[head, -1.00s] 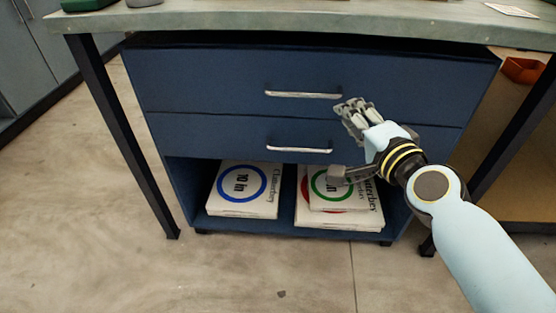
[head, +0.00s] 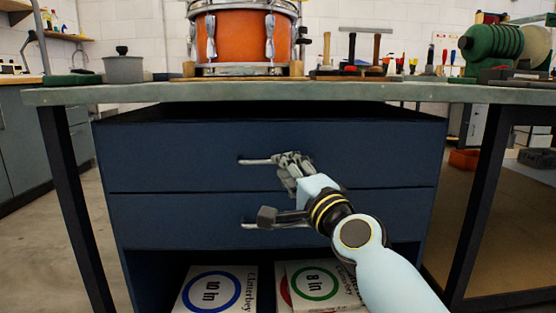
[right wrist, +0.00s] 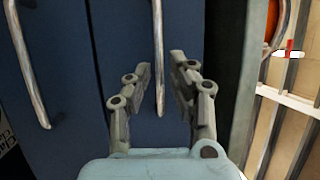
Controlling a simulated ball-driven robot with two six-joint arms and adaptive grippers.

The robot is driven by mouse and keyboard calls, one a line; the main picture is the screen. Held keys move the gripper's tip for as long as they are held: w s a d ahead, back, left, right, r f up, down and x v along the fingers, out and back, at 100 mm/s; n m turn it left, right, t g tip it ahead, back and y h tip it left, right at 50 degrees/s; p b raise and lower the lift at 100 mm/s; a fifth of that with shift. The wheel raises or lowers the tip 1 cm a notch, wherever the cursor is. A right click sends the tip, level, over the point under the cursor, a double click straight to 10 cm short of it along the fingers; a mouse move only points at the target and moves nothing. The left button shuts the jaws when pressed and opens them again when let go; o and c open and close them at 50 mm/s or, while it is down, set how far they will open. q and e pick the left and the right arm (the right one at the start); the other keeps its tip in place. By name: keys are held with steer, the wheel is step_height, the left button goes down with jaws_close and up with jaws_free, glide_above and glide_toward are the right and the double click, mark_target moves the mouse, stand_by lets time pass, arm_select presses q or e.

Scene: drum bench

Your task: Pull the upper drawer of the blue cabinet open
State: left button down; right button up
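The blue cabinet (head: 115,262) stands under the bench, with two drawers one above the other. The upper drawer (head: 180,142) looks shut, its front level with the lower drawer (head: 160,215). Its silver bar handle (head: 255,161) also shows in the right wrist view (right wrist: 158,50). My right gripper (head: 288,163) is at the right end of this handle and hides that end in the head view. In the right wrist view its fingers (right wrist: 158,80) are apart, one on each side of the handle, with gaps showing. My left gripper is not in view.
The lower drawer's handle (head: 290,226) is just below my right gripper. Boxes (head: 215,290) lie on the open shelf underneath. The bench top (head: 130,95) overhangs the cabinet and carries an orange drum (head: 243,38). Dark bench legs (head: 75,210) stand on both sides.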

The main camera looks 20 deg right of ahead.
mark_target(273, 138)
steer(key=shift+x, duration=1.95)
steer(key=shift+f, duration=0.1)
jaws_close()
steer(key=shift+f, duration=0.1)
